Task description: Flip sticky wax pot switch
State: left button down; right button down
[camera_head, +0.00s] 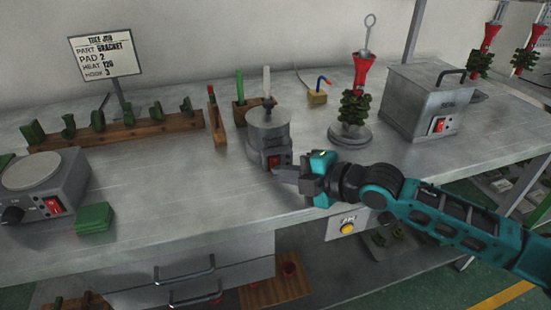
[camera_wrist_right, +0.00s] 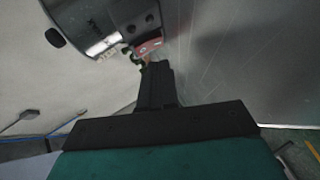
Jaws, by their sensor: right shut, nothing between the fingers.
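The sticky wax pot (camera_head: 267,128) is a small grey metal pot on the workbench, with a white stick standing in it. Its red switch (camera_head: 274,161) is low on the front of its base. My right gripper (camera_head: 283,173) is shut and empty, its fingertips right by the switch; I cannot tell whether they touch. In the right wrist view the pot (camera_wrist_right: 90,18) is at the top, and the red switch (camera_wrist_right: 148,46) lies just beyond the shut fingertips (camera_wrist_right: 154,68), partly hidden. The switch's position is not clear. My left gripper is not in view.
A hot plate (camera_head: 45,185) with its own red switch and a green block (camera_head: 93,218) are at left. A wax tree on a round base (camera_head: 350,136) and a grey metal box (camera_head: 425,98) stand to the right. A wooden rack (camera_head: 130,132) is behind.

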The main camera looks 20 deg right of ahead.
aim_at(294, 204)
jog(key=shift+s+f+p, duration=0.1)
jog(key=shift+s+p, duration=0.9)
jog(key=shift+s, duration=0.6)
jog(key=shift+s+f+p, duration=0.2)
jog(key=shift+s+p, duration=0.15)
jog(key=shift+s, duration=0.55)
jog(key=shift+d, duration=0.15)
